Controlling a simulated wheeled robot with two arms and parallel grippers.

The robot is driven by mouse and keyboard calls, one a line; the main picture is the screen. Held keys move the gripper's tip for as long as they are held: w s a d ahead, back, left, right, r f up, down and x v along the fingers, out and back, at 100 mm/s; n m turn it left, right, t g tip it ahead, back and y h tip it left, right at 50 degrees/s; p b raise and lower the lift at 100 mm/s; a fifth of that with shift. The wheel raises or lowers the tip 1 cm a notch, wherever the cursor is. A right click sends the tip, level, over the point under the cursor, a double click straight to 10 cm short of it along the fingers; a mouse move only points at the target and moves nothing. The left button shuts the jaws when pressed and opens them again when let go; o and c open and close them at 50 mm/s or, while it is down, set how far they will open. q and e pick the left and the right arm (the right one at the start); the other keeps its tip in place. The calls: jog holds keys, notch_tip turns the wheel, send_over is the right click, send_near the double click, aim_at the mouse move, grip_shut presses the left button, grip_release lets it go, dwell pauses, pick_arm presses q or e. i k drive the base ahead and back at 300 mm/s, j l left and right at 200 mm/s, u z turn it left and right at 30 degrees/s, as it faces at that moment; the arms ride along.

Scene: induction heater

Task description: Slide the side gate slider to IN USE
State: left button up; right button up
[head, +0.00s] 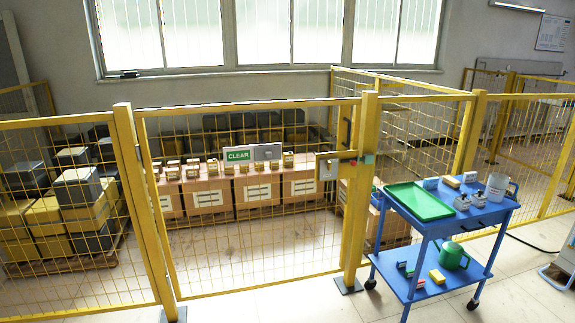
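The yellow mesh side gate (245,205) stands shut between two yellow posts. A sign is mounted on its upper part. The sign's left half shows a green panel reading CLEAR (237,155). A plain grey plate, which looks like the slider (268,152), sits over the sign's right half, and no IN USE text shows. A latch box (327,166) is at the gate's right edge. Neither of my grippers is in view.
A blue trolley (430,232) stands right of the gate with a green tray (419,201), a green watering can (453,256) and small items. Boxes (258,190) stand behind the mesh. The floor just before the gate looks clear.

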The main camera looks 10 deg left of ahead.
aim_at(271, 153)
jog(key=i+j+u, duration=0.4)
jog(key=i, duration=0.15)
jog(key=i+j+u, duration=0.1)
jog(key=i+u, duration=0.35)
jog(key=i+l+u, duration=0.1)
jog(key=i+u, duration=0.3)
jog(key=i, duration=0.25)
jog(key=i+l+u, duration=0.25)
jog(key=i+u, duration=0.2)
jog(key=i, duration=0.15)
jog(key=i+z, duration=0.2)
jog(key=z, duration=0.25)
jog(key=i+j+z, duration=0.1)
jog(key=z, duration=0.35)
jog(key=i+j+z, duration=0.2)
jog(key=z, duration=0.25)
jog(key=i+j+z, duration=0.15)
jog(key=z, duration=0.25)
jog(key=j+z, duration=0.1)
jog(key=z, duration=2)
jog(key=j, duration=0.65)
jog(key=i+u, duration=0.05)
